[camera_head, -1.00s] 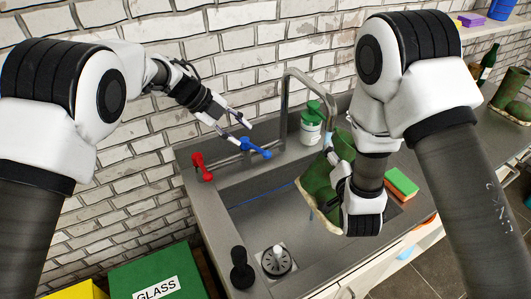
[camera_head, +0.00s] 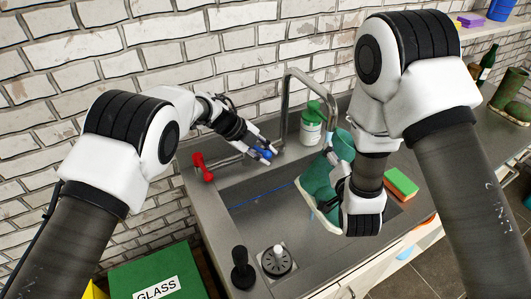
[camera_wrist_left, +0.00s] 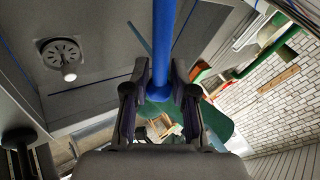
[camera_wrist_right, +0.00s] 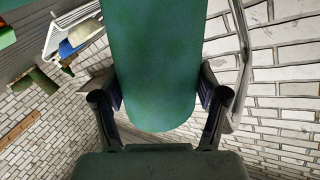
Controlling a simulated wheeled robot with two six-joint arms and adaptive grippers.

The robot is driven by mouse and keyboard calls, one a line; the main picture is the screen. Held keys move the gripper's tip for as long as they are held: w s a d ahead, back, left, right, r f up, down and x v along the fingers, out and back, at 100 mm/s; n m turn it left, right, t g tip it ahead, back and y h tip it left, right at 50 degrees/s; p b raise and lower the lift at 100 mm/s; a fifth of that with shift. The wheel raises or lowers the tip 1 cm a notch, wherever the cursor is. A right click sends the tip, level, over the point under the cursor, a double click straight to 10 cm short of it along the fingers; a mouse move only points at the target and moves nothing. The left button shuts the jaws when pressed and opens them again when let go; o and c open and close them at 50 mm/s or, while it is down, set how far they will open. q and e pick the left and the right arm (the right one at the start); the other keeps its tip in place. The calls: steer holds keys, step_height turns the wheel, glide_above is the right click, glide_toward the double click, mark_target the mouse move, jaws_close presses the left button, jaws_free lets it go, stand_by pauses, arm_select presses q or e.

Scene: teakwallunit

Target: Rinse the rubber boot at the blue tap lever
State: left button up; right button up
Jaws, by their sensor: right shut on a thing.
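The rubber boot (camera_head: 318,184) is teal green and tilted over the sink, below the spout of the tap (camera_head: 287,100). My right gripper (camera_head: 345,185) is shut on it; the boot's teal surface (camera_wrist_right: 155,60) fills the middle of the right wrist view between the fingers. My left gripper (camera_head: 266,152) is at the blue tap lever (camera_head: 263,154). In the left wrist view the blue lever (camera_wrist_left: 163,45) lies between the two fingers, which stand apart on either side of it. I cannot make out water from the spout.
The red tap lever (camera_head: 202,167) stands left of the blue one. A green-capped bottle (camera_head: 311,124) is behind the sink, and a sponge (camera_head: 401,184) lies at its right edge. An olive boot (camera_head: 510,92) and bottles stand on the right counter. A black plunger-like object (camera_head: 242,268) stands front left.

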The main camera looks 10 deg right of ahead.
arm_select(q)
jaws_close()
steer(key=shift+s+a+m+g, duration=0.2)
steer(key=shift+a+m+g, duration=0.15)
steer(key=shift+m, duration=0.15)
steer(key=o, duration=0.6)
jaws_free()
steer(key=v, duration=1.2)
